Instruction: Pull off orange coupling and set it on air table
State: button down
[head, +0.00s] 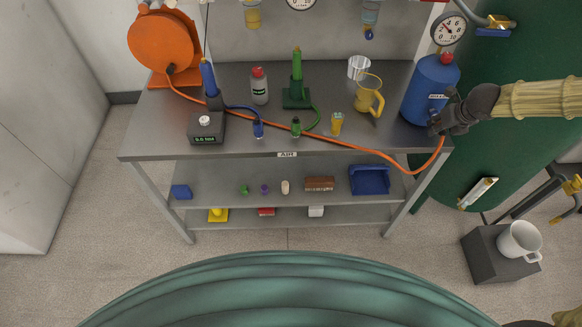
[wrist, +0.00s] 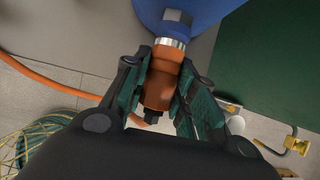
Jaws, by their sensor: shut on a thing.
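The orange coupling (wrist: 158,88) sits in the middle of the wrist view, in line with a silver metal fitting (wrist: 167,44) under a blue tank (wrist: 205,12). No clear gap shows between coupling and fitting. My gripper (wrist: 162,75) is shut on the coupling, with one dark green pad on each side. In the head view my gripper (head: 443,117) is at the lower right of the blue tank (head: 428,88) and hides the coupling. The air table (head: 155,140) is a grey metal table with an AIR label on its front edge.
An orange hose (head: 330,145) crosses the tabletop from an orange reel (head: 160,47) to my gripper. A yellow jug (head: 368,97), green holder (head: 297,97), grey bottle (head: 259,86) and scale-like box (head: 206,127) stand there. The front-left tabletop is clear. A dark green tank stands right.

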jog(key=shift+s+d, duration=0.1)
jog(key=shift+s, duration=0.45)
jog(key=shift+s+d, duration=0.1)
jog(key=shift+s, duration=1.6)
